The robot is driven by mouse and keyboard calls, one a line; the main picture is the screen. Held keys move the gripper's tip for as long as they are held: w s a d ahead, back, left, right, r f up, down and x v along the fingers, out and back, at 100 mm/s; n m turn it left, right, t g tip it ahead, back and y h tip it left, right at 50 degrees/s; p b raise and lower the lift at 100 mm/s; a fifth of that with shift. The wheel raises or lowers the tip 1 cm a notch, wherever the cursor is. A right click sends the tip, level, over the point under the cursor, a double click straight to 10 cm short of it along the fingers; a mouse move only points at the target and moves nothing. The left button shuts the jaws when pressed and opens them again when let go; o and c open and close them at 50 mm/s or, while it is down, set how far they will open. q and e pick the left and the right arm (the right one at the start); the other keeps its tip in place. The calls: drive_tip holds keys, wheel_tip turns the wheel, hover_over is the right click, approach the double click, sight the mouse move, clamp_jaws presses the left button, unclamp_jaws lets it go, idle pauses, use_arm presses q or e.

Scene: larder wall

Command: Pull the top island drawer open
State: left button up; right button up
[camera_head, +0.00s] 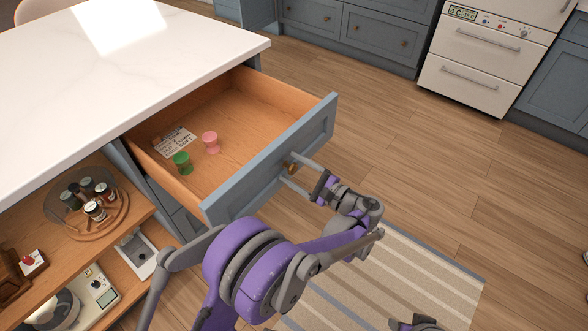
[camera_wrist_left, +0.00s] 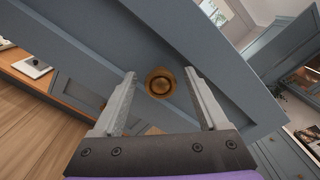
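The top island drawer (camera_head: 235,110) stands well open from the white-topped island, its wooden inside showing. Its blue-grey front (camera_head: 265,168) carries a round brass knob (camera_head: 291,167), which shows face-on in the left wrist view (camera_wrist_left: 160,83). My left gripper (camera_head: 298,173) is at the drawer front with one finger on each side of the knob. In the left wrist view a gap shows between each finger (camera_wrist_left: 161,82) and the knob, so the gripper looks open around it. Only a small part of what may be my right arm shows at the bottom edge; its gripper is not visible.
A green piece (camera_head: 181,162), a pink piece (camera_head: 210,142) and a written card (camera_head: 175,142) lie in the drawer. Open shelves with jars (camera_head: 95,210) and a scale (camera_head: 100,287) are at left. A striped rug (camera_head: 400,280) lies on open floor.

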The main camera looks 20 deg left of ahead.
use_arm(q)
drive_tip(key=shift+d, duration=0.1)
drive_tip(key=p+v, duration=0.1)
drive_tip(key=v, duration=0.9)
drive_tip(key=shift+s+d, duration=0.15)
drive_tip(key=shift+d, duration=0.15)
